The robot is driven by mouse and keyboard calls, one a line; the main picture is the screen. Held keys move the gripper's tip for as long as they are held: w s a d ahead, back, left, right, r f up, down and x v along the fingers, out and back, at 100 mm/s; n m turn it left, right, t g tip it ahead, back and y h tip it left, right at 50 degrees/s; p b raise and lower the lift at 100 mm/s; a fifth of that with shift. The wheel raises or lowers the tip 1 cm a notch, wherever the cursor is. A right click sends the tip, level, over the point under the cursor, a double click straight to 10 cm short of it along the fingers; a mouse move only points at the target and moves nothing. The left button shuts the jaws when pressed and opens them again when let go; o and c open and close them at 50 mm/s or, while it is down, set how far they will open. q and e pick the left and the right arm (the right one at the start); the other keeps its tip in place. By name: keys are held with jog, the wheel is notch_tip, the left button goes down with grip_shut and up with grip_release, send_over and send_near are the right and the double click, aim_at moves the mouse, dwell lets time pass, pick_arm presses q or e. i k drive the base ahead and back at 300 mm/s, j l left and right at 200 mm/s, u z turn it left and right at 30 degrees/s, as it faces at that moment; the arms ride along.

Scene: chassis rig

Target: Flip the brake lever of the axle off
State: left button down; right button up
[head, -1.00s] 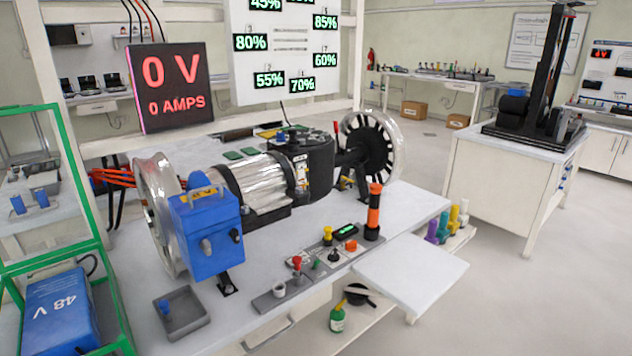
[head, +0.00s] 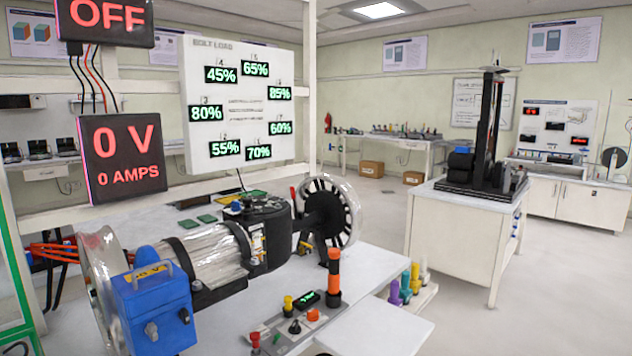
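The axle (head: 215,255) lies across the white bench, with a silver motor body and a black central housing (head: 265,230). A spoked black wheel in a clear rim (head: 345,212) is at its right end. A second clear-rimmed wheel (head: 95,265) is at its left end, partly behind a blue box (head: 153,308). A small upright red lever (head: 293,194) stands just left of the right wheel. It may be the brake lever; its exact setting is too small to tell. Neither of my grippers is in view.
A control strip with knobs (head: 295,327) and an orange-black post (head: 333,275) stand at the bench front. Wall displays read OFF (head: 106,18) and 0 V (head: 122,155). A load board (head: 240,110) stands behind. Open floor separates the bench from a white cabinet (head: 460,240) at right.

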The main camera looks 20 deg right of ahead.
aim_at(292, 188)
jog(key=z, duration=1.75)
jog(key=i+j, duration=0.25)
jog(key=i, duration=0.2)
jog(key=i+j, duration=0.2)
jog(key=i, duration=0.25)
jog(key=i+j, duration=0.25)
jog(key=i, duration=0.2)
